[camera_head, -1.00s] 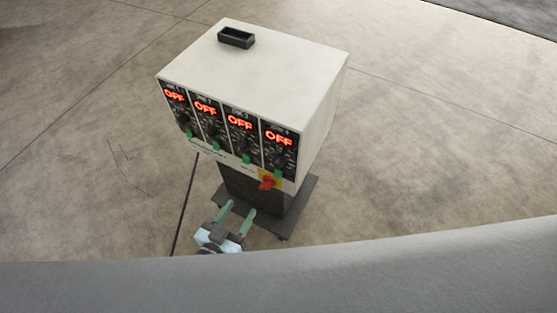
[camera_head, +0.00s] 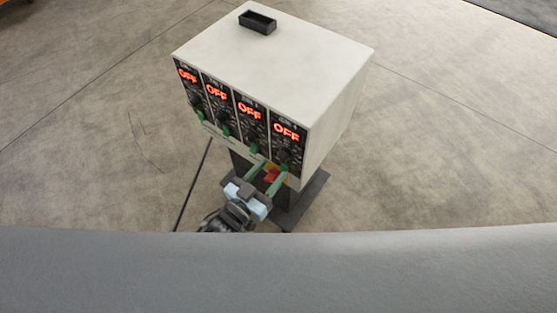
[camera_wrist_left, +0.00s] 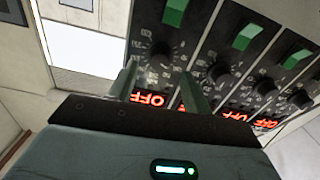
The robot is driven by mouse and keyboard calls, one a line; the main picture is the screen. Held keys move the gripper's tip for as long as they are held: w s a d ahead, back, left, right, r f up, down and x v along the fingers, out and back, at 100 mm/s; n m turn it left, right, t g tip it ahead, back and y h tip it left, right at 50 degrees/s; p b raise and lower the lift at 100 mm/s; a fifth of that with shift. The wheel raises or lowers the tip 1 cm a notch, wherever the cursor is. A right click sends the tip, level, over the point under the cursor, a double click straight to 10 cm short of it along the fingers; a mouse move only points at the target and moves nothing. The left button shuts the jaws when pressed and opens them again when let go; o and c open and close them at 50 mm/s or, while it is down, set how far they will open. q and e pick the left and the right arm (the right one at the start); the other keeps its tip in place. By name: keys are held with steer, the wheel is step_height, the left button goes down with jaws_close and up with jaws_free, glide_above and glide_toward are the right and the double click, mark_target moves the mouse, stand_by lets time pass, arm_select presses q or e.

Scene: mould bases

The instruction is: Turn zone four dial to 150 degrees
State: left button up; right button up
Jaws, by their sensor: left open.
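The zone four dial (camera_head: 284,156) is a dark round knob on the rightmost panel of the white controller box (camera_head: 335,110). Above it a red display (camera_head: 286,132) reads OFF. In the left wrist view the panels appear upside down, with the zone four dial (camera_wrist_left: 160,50) at the left. My left gripper (camera_head: 270,171) is open and empty. Its green fingers point at the lower front of the box, in front of the red and yellow switch, partly hiding it. In the left wrist view the open fingers (camera_wrist_left: 162,82) show near the zone four dial, apparently not gripping it. My right gripper is out of view.
Three similar panels with dials stand left of zone four, each display reading OFF. Green switches sit below the dials. The red and yellow switch (camera_head: 271,176) is under the panels. The box stands on a dark base (camera_head: 305,200). The surrounding floor is clear.

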mark_target(280, 161)
arm_select(q)
steer(key=x, duration=0.4)
steer(key=shift+w, duration=0.1)
steer(key=shift+w+d, duration=0.15)
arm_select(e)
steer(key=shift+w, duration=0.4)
arm_select(q)
steer(key=c, duration=1)
steer(key=shift+o, duration=0.2)
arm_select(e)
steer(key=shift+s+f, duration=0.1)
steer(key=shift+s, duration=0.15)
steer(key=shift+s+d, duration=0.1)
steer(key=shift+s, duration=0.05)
